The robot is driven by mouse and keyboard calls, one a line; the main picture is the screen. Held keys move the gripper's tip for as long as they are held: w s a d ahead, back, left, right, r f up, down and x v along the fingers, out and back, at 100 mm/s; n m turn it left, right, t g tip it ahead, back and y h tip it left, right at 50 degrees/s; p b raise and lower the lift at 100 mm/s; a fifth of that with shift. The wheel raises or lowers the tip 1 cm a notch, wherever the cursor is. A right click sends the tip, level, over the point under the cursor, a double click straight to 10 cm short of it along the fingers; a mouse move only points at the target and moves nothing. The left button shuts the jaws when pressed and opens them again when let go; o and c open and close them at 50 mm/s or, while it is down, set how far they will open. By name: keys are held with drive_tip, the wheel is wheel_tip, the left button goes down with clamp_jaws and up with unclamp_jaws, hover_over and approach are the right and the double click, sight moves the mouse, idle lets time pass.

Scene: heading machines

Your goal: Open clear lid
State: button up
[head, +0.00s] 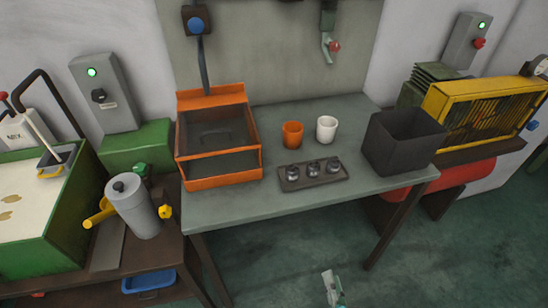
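An orange-framed box (222,182) stands on the left part of the grey table. A clear lid with an orange frame (211,103) appears to lie down over it, and the dark inside shows through. The clear pane is hard to make out. My gripper (329,277) shows only in part at the bottom edge, low in front of the table. It is well apart from the box and touches nothing I can see. Its fingers are too small to tell open from shut.
On the table (240,208) are an orange cup (292,134), a white cup (326,129), a dark tray (296,186) with three metal parts, and a black bin (405,140). A grey canister (134,208) stands at left. The floor in front is clear.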

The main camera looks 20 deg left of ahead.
drive_tip(key=w+a+r+y, duration=0.2)
drive_tip(key=w+a+r, duration=0.2)
drive_tip(key=w+a, duration=0.35)
drive_tip(key=m+g+y, duration=0.1)
drive_tip(key=g+y, duration=0.4)
approach(216, 133)
drive_tip(key=x, duration=1)
drive_tip(key=shift+w+a+f, duration=0.1)
drive_tip(key=shift+w+a, duration=0.1)
drive_tip(key=shift+a, duration=0.05)
clamp_jaws()
